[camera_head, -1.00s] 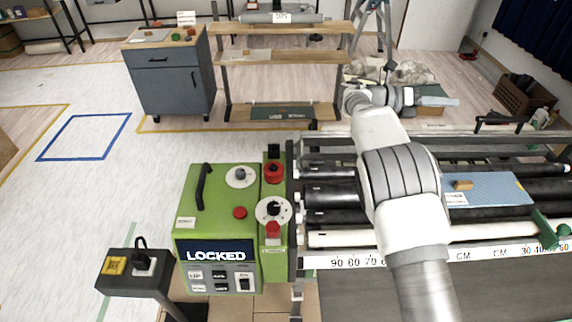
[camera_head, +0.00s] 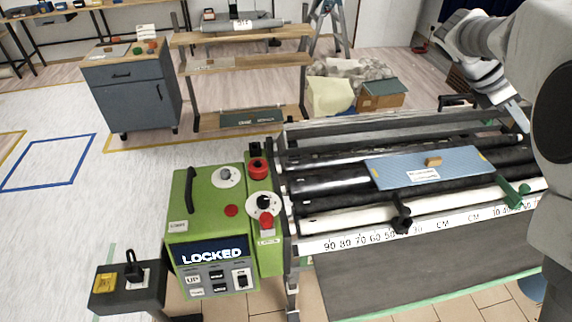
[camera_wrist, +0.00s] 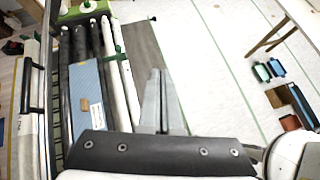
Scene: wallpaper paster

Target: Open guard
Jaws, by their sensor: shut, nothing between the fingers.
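The green paster machine (camera_head: 203,205) stands at centre left with a display reading LOCKED (camera_head: 212,252). A long grey frame (camera_head: 360,121) with a black handle (camera_head: 457,101) runs along the back of its rollers; it looks like the guard and lies low. In the wrist view the frame (camera_wrist: 48,60) and its handle (camera_wrist: 32,85) are at the left. My gripper (camera_head: 521,117) is above the right end of the rollers, apart from the handle and to its right. In the wrist view its fingers (camera_wrist: 158,75) are together and empty.
A blue board (camera_head: 400,172) with a small wooden block lies on the rollers (camera_head: 330,182). Dark and green clamps (camera_head: 512,193) stick out at the front. A workbench (camera_head: 240,63), a cabinet (camera_head: 130,95) and boxes (camera_head: 380,95) stand behind. The floor at left is clear.

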